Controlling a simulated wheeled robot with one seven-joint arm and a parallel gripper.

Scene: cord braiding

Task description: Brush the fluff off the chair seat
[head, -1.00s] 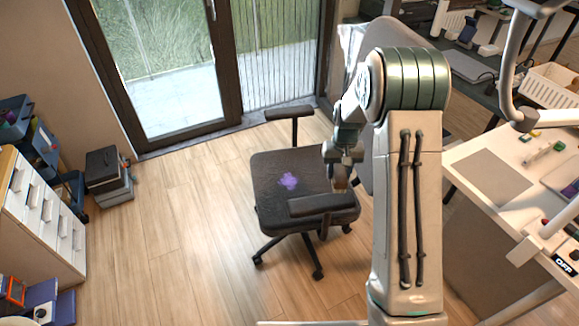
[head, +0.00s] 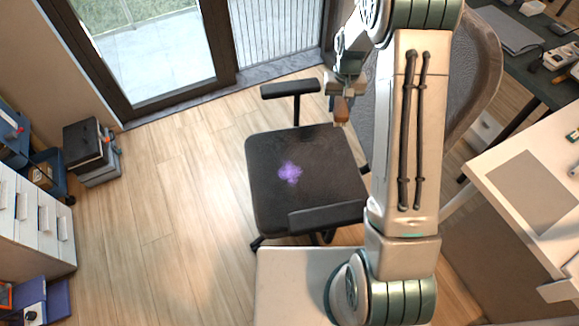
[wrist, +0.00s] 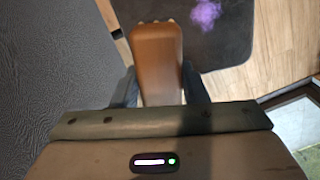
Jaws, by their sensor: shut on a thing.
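The chair seat (head: 265,205) is black and faces up in the middle of the head view. A purple patch of fluff (head: 290,173) lies near its middle; it also shows at the top of the wrist view (wrist: 206,13). My gripper (head: 341,101) is above the seat's far right part, near the backrest. It is shut on a brown wooden brush handle (wrist: 156,55), whose far end is at the top of the wrist view. The brush (head: 341,110) points downward in the head view. Its bristles are mostly hidden. The brush appears apart from the fluff.
The chair has two armrests, one far (head: 290,88) and one near (head: 327,217), and a mesh backrest (head: 470,85) behind my arm. A white desk (head: 540,160) stands at the right. Clear wooden floor (head: 180,200) lies left of the chair.

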